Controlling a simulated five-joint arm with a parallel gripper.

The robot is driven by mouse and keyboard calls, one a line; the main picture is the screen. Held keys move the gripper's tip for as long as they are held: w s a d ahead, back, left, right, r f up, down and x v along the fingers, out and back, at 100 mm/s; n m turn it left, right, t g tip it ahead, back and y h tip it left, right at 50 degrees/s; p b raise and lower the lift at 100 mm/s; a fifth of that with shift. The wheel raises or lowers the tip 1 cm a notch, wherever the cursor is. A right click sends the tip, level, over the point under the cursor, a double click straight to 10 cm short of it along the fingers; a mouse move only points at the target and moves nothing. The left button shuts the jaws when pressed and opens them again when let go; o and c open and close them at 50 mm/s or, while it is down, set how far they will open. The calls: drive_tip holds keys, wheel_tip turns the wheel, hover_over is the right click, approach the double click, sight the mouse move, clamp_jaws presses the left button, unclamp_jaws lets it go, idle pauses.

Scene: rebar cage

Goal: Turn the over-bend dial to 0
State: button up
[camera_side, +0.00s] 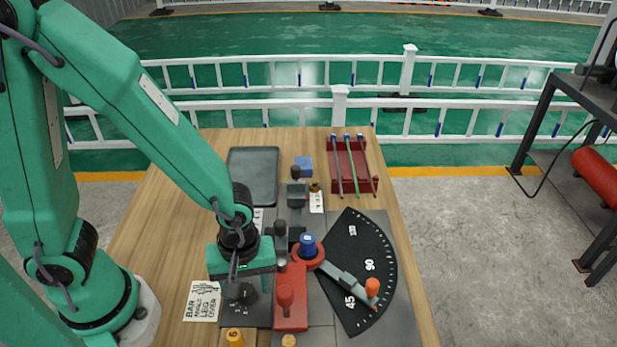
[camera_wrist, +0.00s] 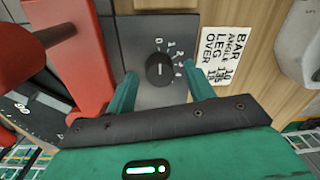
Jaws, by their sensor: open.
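The over-bend dial (camera_wrist: 160,70) is a round black knob on a dark grey plate (camera_wrist: 128,28). White numerals from 0 to 4 curve around its upper and right side. The white line on the knob looks roughly upright in the wrist view, on the side of the 0; its exact setting is hard to tell. My gripper (camera_wrist: 162,76) is open, with one green finger on each side of the knob and visible gaps to it. In the side view, my gripper (camera_side: 240,284) hangs over the dial, partly hiding it.
The bending arm (camera_side: 345,282) lies over a black angle scale (camera_side: 352,245). A white card (camera_side: 203,301) lies to the left. A red rack (camera_side: 342,165) holds bars behind.

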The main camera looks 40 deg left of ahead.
sight(248, 288)
drive_tip(key=shift+r, duration=0.15)
drive_tip(key=shift+w+d+r, duration=0.1)
drive_tip(key=shift+w+r, duration=0.05)
drive_tip(key=shift+r, duration=3.55)
drive_tip(key=a+r+m+t, duration=0.6)
drive_tip(key=a+r+m, duration=0.5)
drive_tip(key=a+r, duration=0.2)
drive_tip(key=shift+w+a+r, duration=0.3)
drive_tip(key=shift+a+r, duration=0.05)
drive_tip(key=shift+r, duration=0.45)
